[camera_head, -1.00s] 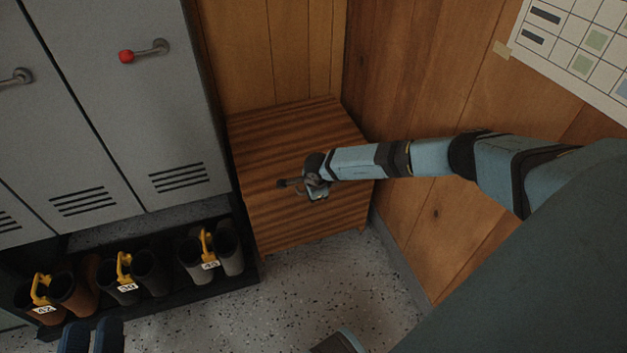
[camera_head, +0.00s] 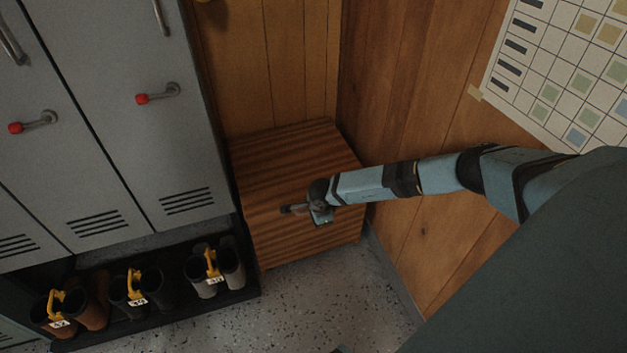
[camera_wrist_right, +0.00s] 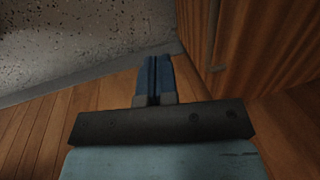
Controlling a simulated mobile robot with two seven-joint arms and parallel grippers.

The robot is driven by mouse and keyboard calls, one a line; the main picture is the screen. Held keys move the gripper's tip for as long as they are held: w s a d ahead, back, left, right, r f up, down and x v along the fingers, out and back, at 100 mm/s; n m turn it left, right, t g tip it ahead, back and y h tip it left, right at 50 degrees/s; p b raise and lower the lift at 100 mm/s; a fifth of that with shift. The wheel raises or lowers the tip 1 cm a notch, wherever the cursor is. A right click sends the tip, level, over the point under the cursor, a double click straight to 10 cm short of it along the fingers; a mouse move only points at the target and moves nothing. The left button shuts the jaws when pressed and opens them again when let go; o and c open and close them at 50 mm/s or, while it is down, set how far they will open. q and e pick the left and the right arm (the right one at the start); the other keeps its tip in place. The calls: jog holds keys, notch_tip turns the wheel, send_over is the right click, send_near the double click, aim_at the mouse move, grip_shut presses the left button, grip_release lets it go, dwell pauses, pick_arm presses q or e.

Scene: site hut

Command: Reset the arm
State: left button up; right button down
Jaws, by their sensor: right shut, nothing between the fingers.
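My right arm (camera_head: 447,175) reaches in from the right, in front of the brown wooden cabinet (camera_head: 285,155) in the corner. Its gripper (camera_head: 287,209) points left and shows small in front of the cabinet. In the right wrist view the two blue fingers of the right gripper (camera_wrist_right: 153,75) lie together, shut and empty. The side of the wooden cabinet (camera_wrist_right: 270,45) stands to their right in that view. My left gripper is in none of the current views.
Grey lockers (camera_head: 85,150) with red-tipped handles stand at the left. Below them a dark rack (camera_head: 215,298) holds several boots with yellow numbered clips. A wood-panelled wall (camera_head: 420,80) with a chart (camera_head: 570,75) is close on the right. Speckled floor (camera_head: 330,290) is clear in front.

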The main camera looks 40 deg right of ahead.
pick_arm(q)
jog(key=shift+s+a+r+p, duration=0.15)
jog(key=shift+a+p, duration=0.1)
jog(key=shift+p, duration=0.8)
pick_arm(e)
jog(key=s, duration=0.1)
jog(key=s+a+r, duration=0.1)
jog(key=s, duration=0.1)
jog(key=shift+r, duration=0.15)
